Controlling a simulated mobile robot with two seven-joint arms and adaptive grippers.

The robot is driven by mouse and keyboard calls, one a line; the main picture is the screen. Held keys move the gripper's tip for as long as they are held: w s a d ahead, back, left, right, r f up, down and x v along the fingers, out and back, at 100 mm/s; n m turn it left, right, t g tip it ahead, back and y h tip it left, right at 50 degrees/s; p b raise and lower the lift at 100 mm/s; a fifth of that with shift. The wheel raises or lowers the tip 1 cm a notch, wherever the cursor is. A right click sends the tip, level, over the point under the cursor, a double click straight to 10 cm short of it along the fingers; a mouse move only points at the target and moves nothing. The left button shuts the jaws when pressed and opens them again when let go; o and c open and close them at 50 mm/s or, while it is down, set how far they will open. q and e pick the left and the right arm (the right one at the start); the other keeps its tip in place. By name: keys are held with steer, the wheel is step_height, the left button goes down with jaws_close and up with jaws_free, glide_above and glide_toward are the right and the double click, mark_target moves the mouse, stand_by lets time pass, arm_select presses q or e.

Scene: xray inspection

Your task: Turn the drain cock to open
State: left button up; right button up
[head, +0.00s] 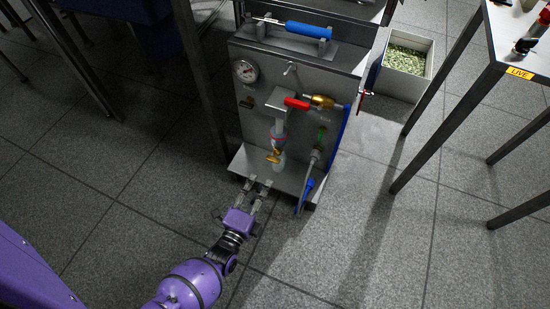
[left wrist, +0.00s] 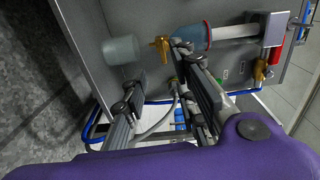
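The drain cock is a small brass fitting (head: 274,156) under a blue-and-red-banded bowl (head: 278,137) on the front of a grey panel unit. In the left wrist view the brass cock (left wrist: 160,46) lies just ahead of the fingertips, close to the right-hand one. My left gripper (head: 259,184) is at the unit's front lower edge, its two fingers spread apart and empty; it also shows in the left wrist view (left wrist: 158,63). I cannot tell whether a fingertip touches the cock. My right gripper is not in view.
A clear cup (left wrist: 121,49) stands below the cock on the unit's base shelf (head: 246,169). A red-handled valve (head: 297,103), a gauge (head: 245,71) and a blue hose (head: 346,125) are nearby. A box of green pieces (head: 405,62) is behind right; a table (head: 520,45) stands right.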

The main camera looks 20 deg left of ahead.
mark_target(274, 158)
arm_select(q)
steer(key=w+b, duration=0.2)
steer(key=w, duration=0.7)
steer(key=shift+b, duration=0.35)
steer(key=shift+r, duration=0.1)
jaws_close()
